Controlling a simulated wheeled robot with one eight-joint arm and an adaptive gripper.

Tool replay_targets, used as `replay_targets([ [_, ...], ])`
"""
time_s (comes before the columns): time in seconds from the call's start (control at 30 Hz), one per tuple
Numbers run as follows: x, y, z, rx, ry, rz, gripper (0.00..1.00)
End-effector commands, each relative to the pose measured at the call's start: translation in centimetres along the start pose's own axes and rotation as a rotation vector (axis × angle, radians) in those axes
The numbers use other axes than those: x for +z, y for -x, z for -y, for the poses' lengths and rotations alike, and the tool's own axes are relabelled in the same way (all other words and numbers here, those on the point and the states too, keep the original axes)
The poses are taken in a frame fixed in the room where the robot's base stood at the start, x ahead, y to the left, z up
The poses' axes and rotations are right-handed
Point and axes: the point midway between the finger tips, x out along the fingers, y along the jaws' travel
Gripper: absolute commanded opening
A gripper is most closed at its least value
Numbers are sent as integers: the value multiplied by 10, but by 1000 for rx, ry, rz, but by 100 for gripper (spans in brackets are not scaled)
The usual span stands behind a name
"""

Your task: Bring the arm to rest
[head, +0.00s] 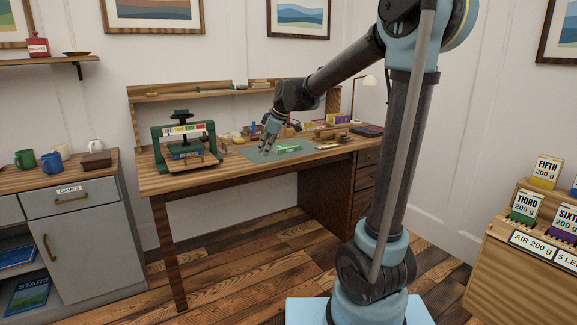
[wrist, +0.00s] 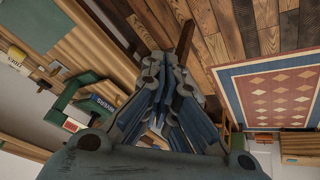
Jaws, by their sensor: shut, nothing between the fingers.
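My gripper (head: 268,143) is at the end of my raised arm, over the wooden desk (head: 170,184) in the head view. It is shut with nothing held, and its fingers point down. In the wrist view my gripper (wrist: 165,68) fills the middle, its blue-grey fingers drawn together. Below it in the head view lies a grey-green mat (head: 262,158) with a small green item (head: 289,147). I cannot tell the exact gap between the fingertips and the mat.
A green press (head: 160,139) with a book stands on the desk's left. Small boxes (head: 340,118) and a lamp (head: 368,80) are at its right. A grey cabinet (head: 85,225) with mugs is at left, a wooden rack (head: 515,270) at right. The plank floor (head: 240,270) in front is clear.

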Motion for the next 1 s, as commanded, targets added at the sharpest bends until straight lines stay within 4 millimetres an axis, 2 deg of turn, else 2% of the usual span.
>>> replay_targets([
  [0.03, 18, 9, 7, 7, -46, 14, 0],
  [0.2, 73, 34, 33, 27, -208, 65, 0],
  [0.5, 166, 62, 91, 74, -500, 150, 0],
  [0.73, 232, 72, 142, 121, -726, 211, 0],
  [1.0, 304, 68, 205, 188, -994, 277, 0],
])
